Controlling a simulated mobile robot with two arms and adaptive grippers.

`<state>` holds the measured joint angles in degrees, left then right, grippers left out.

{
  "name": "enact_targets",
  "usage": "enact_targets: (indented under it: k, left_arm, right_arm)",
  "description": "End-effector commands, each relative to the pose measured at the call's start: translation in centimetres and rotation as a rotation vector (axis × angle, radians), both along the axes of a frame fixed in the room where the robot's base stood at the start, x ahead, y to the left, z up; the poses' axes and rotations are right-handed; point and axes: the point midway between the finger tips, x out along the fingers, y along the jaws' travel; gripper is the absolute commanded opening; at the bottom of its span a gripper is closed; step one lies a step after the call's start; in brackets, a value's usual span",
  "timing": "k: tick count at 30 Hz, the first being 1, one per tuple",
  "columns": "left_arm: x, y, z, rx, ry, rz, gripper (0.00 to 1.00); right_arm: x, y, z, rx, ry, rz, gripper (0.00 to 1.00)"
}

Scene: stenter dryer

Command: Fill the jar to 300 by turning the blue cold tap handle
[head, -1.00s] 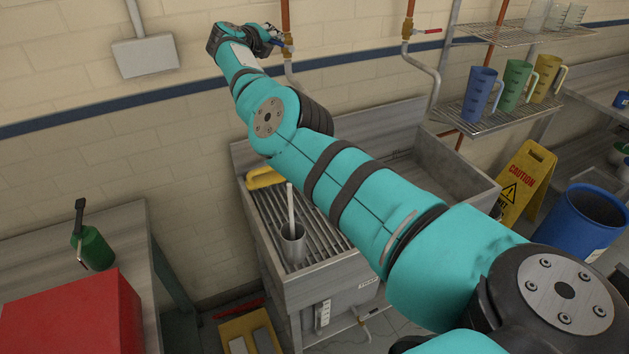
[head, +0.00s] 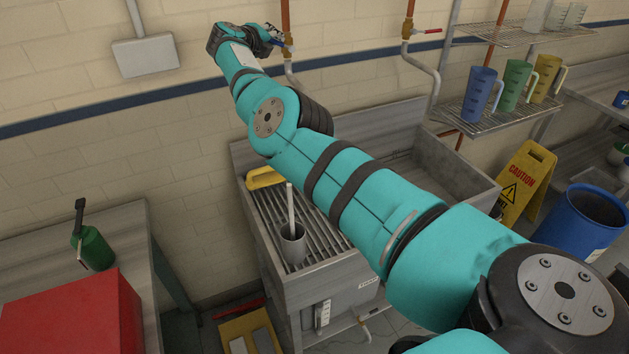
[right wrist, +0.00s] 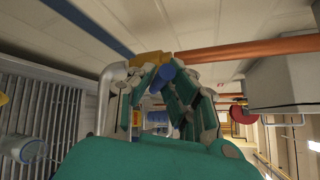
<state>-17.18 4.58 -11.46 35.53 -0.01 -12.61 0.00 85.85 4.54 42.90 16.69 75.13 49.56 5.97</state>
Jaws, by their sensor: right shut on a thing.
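My right gripper (head: 270,36) is at the copper pipe on the back wall, shut on the blue tap handle (head: 279,43). In the right wrist view the blue handle (right wrist: 168,72) sits between the fingers of the right gripper (right wrist: 163,86), in front of the brass valve (right wrist: 152,58). A grey bent spout pipe (head: 292,74) runs down from this tap behind my arm. The spout's end and whatever stands under it are hidden by my arm, so I cannot make out the jar or its level. My left gripper is out of view.
A second tap with a red handle (head: 427,31) is to the right. A grey cup (head: 293,243) with a stick stands on the slatted drainer of the steel sink (head: 240,165). Coloured jugs (head: 481,95) stand on a wire shelf. A yellow caution sign (head: 526,180) stands right.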

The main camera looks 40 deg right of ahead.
Motion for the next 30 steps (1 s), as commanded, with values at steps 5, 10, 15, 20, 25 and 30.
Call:
enact_targets:
  k: [5, 10, 15, 20, 25, 30]
  left_arm:
    - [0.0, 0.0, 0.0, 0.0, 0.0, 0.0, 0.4]
    - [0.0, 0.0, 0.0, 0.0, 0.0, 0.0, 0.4]
    - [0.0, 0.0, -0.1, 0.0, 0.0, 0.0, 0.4]
    - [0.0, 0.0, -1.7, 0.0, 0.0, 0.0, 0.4]
    - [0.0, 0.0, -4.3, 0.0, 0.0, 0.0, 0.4]
    - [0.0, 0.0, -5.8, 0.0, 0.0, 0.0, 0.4]
  right_arm:
    - [0.0, 0.2, -0.8, 0.012, 0.007, -0.001, 0.0]
    - [0.0, 0.2, -0.8, 0.012, 0.007, -0.001, 0.0]
    - [0.0, 0.2, -0.9, 0.011, 0.008, -0.001, 0.0]
    - [0.1, 0.6, -2.6, -0.121, 0.051, 0.003, 0.0]
    - [0.2, 0.8, -3.3, -0.247, 0.081, 0.0, 0.0]
    - [0.2, 1.0, -3.5, -0.32, 0.102, 0.0, 0.0]
